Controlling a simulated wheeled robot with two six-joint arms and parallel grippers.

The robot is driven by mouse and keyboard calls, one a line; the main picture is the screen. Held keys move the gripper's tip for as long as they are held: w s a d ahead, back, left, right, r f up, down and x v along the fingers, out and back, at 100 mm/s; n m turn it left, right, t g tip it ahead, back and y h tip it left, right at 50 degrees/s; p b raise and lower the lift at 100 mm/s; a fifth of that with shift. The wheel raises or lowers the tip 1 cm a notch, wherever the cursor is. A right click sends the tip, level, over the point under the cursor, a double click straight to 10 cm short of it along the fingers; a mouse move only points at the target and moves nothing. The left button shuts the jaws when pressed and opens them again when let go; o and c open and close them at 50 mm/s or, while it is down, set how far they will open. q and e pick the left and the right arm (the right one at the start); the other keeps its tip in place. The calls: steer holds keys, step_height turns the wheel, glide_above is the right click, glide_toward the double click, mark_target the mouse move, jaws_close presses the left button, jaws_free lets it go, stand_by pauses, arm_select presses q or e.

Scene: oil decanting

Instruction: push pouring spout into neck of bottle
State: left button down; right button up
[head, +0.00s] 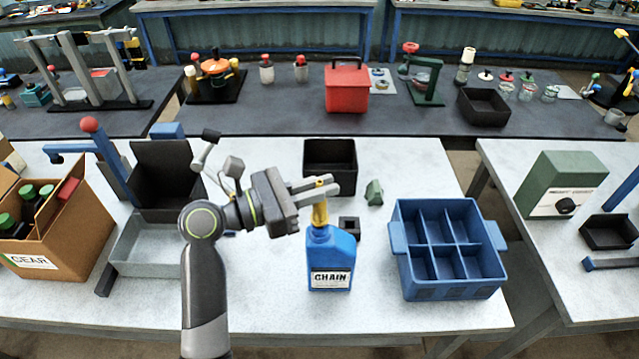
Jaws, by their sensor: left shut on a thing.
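A blue bottle (331,252) labelled CHAIN stands upright on the white table. My left gripper (322,191) is directly above it, shut on a yellow pouring spout (320,212). The spout's lower end is at the bottle's neck. I cannot tell how deep it sits in the neck. My right gripper is not in view.
A blue divided crate (400,262) stands right of the bottle, its compartments empty. A black bin (330,168), a small black block (349,226) and a green piece (374,193) are behind the bottle. A cardboard box (80,240) with green-capped bottles is at left.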

arm_select(q)
steer(key=shift+f, duration=0.8)
steer(key=c, duration=1.4)
jaws_free()
steer(key=shift+s+a+f+b, duration=0.15)
steer(key=shift+a+b, duration=0.15)
steer(key=shift+a, duration=0.15)
steer(key=shift+b+v, duration=1.9)
steer(key=shift+v, duration=6.35)
